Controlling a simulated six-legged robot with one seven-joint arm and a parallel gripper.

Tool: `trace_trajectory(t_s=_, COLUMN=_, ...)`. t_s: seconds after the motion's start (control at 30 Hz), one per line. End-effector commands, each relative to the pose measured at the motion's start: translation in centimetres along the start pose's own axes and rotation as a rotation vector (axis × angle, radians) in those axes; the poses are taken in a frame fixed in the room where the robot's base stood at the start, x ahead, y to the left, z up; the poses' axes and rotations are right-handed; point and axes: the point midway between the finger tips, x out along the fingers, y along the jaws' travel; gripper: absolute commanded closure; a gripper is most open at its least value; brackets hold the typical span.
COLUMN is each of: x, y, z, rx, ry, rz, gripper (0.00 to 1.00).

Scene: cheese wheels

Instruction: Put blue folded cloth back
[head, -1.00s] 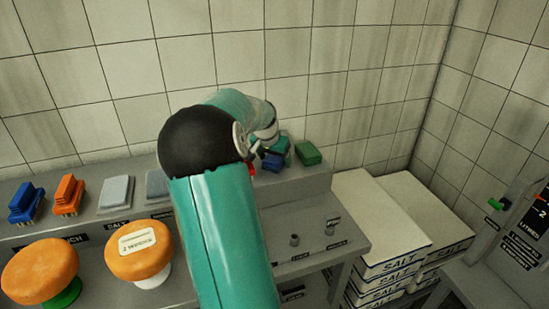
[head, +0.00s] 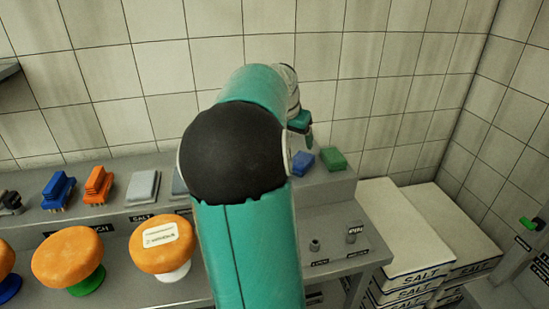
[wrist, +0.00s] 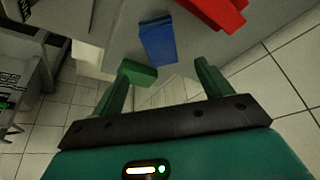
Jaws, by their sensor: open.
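The blue folded cloth (head: 302,160) lies on the raised back shelf, just left of a green folded cloth (head: 332,160). In the wrist view the blue cloth (wrist: 158,43) lies flat beyond the fingertips, with the green cloth (wrist: 137,72) nearer the left finger. My gripper (wrist: 160,76) is open with nothing between its fingers. In the head view one green finger shows above the blue cloth, apart from it; my arm hides the rest of the gripper.
A red item (wrist: 215,12) lies beside the blue cloth in the wrist view. Blue (head: 57,190) and orange (head: 97,185) brushes and a grey block (head: 142,188) sit left along the shelf. Orange cheese wheels (head: 163,243) stand in front. Salt boxes (head: 430,250) are stacked at right.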

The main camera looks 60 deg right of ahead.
Motion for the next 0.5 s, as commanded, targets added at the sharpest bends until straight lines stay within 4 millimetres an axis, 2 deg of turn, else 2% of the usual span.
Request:
trace_trajectory(t_s=0.27, x=-0.3, y=-0.3, z=0.5, rx=-0.011, ry=-0.005, rz=-0.010, gripper=0.22)
trace_trajectory(t_s=0.37, x=-1.4, y=-1.7, z=2.6, rx=-0.063, ry=-0.025, rz=-0.057, gripper=0.22)
trace_trajectory(t_s=0.47, x=-3.5, y=-4.1, z=7.1, rx=-0.174, ry=-0.059, rz=-0.144, gripper=0.22)
trace_trajectory(t_s=0.5, x=-4.7, y=-5.1, z=9.4, rx=-0.233, ry=-0.073, rz=-0.187, gripper=0.22)
